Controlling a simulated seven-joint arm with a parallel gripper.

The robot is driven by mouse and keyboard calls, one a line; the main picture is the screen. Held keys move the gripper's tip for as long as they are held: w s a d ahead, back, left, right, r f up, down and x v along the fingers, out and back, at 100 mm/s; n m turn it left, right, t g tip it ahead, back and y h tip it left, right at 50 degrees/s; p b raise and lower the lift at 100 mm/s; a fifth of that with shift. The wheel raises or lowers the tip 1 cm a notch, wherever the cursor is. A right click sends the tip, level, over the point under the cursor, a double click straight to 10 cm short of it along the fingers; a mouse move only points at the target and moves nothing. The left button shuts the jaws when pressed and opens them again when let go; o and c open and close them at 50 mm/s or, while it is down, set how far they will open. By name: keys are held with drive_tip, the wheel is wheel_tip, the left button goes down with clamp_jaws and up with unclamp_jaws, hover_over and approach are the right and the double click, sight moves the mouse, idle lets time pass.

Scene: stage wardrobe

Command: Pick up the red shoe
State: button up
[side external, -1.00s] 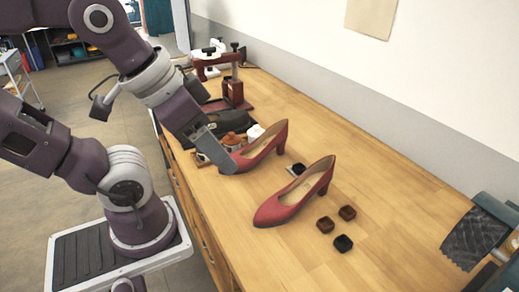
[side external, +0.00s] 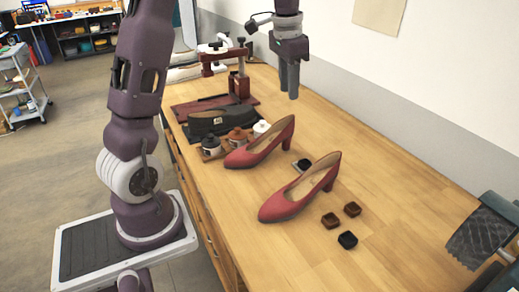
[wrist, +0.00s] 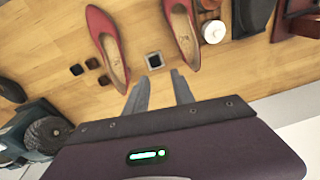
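Two red high-heeled shoes stand upright on the wooden bench. The front shoe (side external: 285,210) is nearer the small blocks, and it is at the left in the wrist view (wrist: 99,24). The back shoe (side external: 247,158) stands beside the bottles, and it is right of centre in the wrist view (wrist: 193,60). My gripper (side external: 288,94) is raised over the far side of the bench, behind both shoes and touching neither. In the wrist view its two fingers (wrist: 159,78) are apart with nothing between them, pointing towards the heel ends.
A pale-edged dark block (side external: 302,165) lies between the shoes. Several small blocks (side external: 331,220) lie right of the front shoe. Bottles (side external: 238,137), a black shoe (side external: 218,119) and a red clamp stand (side external: 239,85) are behind. The wall runs along the far edge. The right of the bench is mostly clear.

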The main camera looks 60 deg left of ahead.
drive_tip(key=shift+m+g+h, duration=0.3)
drive_tip(key=shift+g, duration=0.4)
drive_tip(key=w+a+f, duration=0.1)
drive_tip(key=a+f, duration=0.2)
drive_tip(key=f, duration=0.3)
drive_tip(key=w+a+f, duration=0.1)
drive_tip(key=a+f, duration=0.3)
drive_tip(key=f, duration=0.1)
drive_tip(key=w+a+f, duration=0.1)
drive_tip(key=a+f, duration=0.3)
drive_tip(key=f, duration=0.2)
drive_tip(key=shift+w+a+f, duration=0.25)
drive_tip(key=shift+w+f, duration=0.05)
drive_tip(key=shift+w, duration=0.05)
clamp_jaws()
drive_tip(key=shift+r, duration=0.1)
